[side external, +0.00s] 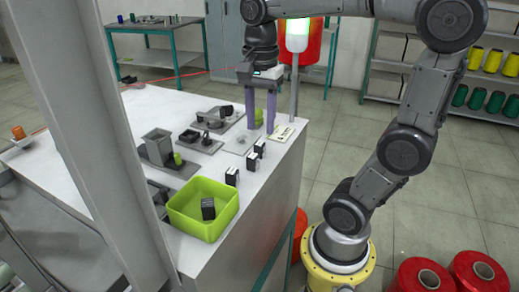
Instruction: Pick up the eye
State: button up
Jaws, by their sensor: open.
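My gripper (260,128) has two purple fingers pointing down over the back right of the white table (222,166). The fingers are apart, one on each side of a small yellow-green piece (259,117); I cannot tell whether they touch it. No part can be clearly told as the eye at this size. A grey plate with dark small fittings (214,120) lies just left of the fingers. Another dark fitting with a ring-like shape (203,138) stands in front of it.
A green bin (182,217) holding a black block stands at the table's front. Several small black-and-white blocks (232,177) stand along the right edge. A grey upright holder (157,146) is at left. A post with a green lamp (297,32) rises behind the table. A red thread crosses behind.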

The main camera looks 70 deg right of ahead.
aim_at(259, 143)
jog(key=shift+w+f, duration=0.15)
jog(key=shift+f, duration=3.1)
grip_shut()
